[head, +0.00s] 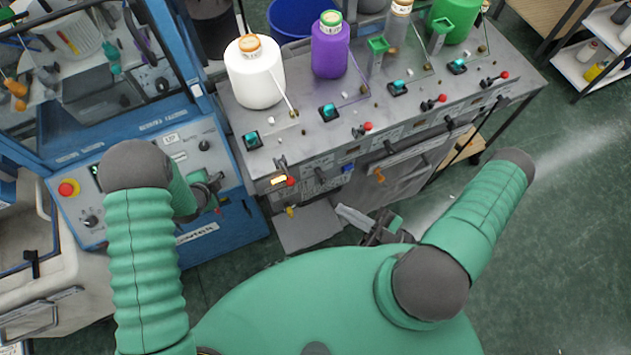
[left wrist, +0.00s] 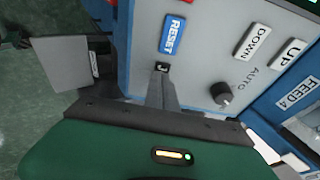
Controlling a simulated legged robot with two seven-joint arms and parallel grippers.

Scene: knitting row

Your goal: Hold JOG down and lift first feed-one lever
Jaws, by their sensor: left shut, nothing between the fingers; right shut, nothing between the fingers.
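The blue machine's grey control panel (head: 85,192) is at the left of the head view. My left gripper (head: 216,201) is at the panel's right end, shut and empty. In the left wrist view its closed fingers (left wrist: 162,85) reach the panel at a small dark control (left wrist: 162,67) below the blue RESET label (left wrist: 173,34). The fingers cover part of it; I cannot tell whether it is pressed. The nearest red-knobbed lever (head: 291,181) is at the bench's near left corner. My right gripper (head: 345,212) is shut and empty, below and right of that lever, apart from it.
The grey bench (head: 410,165) carries white (head: 254,80) and purple (head: 330,52) yarn cones. More red-knobbed levers (head: 367,127) line its front edge. A black AUTO knob (left wrist: 221,94) is right of my left fingers. A red emergency button (head: 67,188) is on the panel. Green floor is open at right.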

